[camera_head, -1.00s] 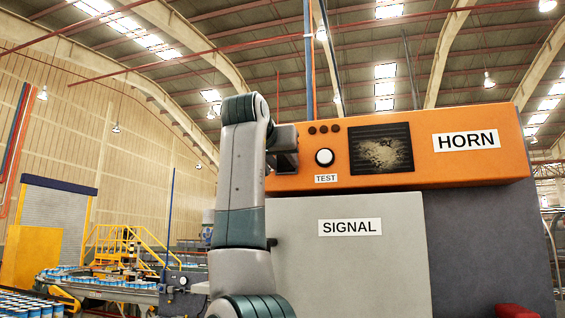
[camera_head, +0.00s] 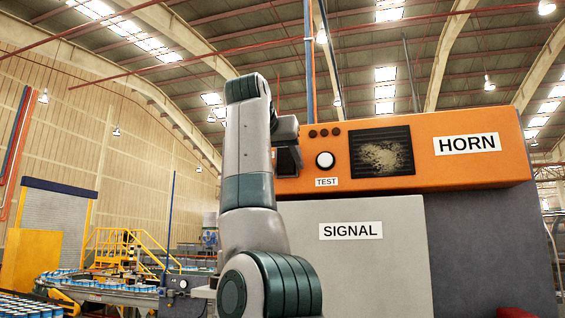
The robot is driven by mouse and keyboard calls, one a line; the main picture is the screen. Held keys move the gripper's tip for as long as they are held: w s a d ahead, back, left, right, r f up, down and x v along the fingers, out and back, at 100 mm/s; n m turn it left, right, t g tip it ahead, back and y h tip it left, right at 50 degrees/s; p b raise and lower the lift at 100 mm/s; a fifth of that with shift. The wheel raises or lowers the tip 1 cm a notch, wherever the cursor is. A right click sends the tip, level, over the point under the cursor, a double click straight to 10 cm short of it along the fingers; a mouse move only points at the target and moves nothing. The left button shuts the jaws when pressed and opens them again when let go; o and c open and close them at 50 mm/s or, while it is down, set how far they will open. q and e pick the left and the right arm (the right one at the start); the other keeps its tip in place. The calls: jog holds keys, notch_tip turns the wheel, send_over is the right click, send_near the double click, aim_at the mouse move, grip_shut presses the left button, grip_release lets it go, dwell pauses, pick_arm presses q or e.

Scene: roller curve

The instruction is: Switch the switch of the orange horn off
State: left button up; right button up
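The orange horn (camera_head: 440,175) is a long box with a "HORN" label, a dark speaker grille (camera_head: 381,151), a white round button (camera_head: 325,160) marked "TEST" and several small dark knobs above it. It sits on top of the grey "SIGNAL" cabinet (camera_head: 380,270). My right arm rises in front of the horn's left end. My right gripper (camera_head: 288,161) is dark, mostly hidden behind the wrist, and close to the horn's left part. Its fingers cannot be made out. No switch lever is clearly visible; the horn's left end is covered by my arm. My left gripper is out of view.
A dark grey housing (camera_head: 490,245) stands behind and right of the cabinet, with a red part (camera_head: 516,312) at the bottom edge. A conveyor with cans (camera_head: 100,287) and yellow stairs (camera_head: 125,245) lie farther off at left.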

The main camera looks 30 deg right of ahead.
jog(key=shift+a, duration=0.1)
jog(key=shift+s+a+b, duration=0.3)
jog(key=shift+s+a, duration=0.05)
jog(key=b+v, duration=0.3)
jog(key=v, duration=1.3)
jog(key=shift+r+b, duration=0.15)
jog(key=shift+b, duration=0.15)
jog(key=shift+a, duration=0.15)
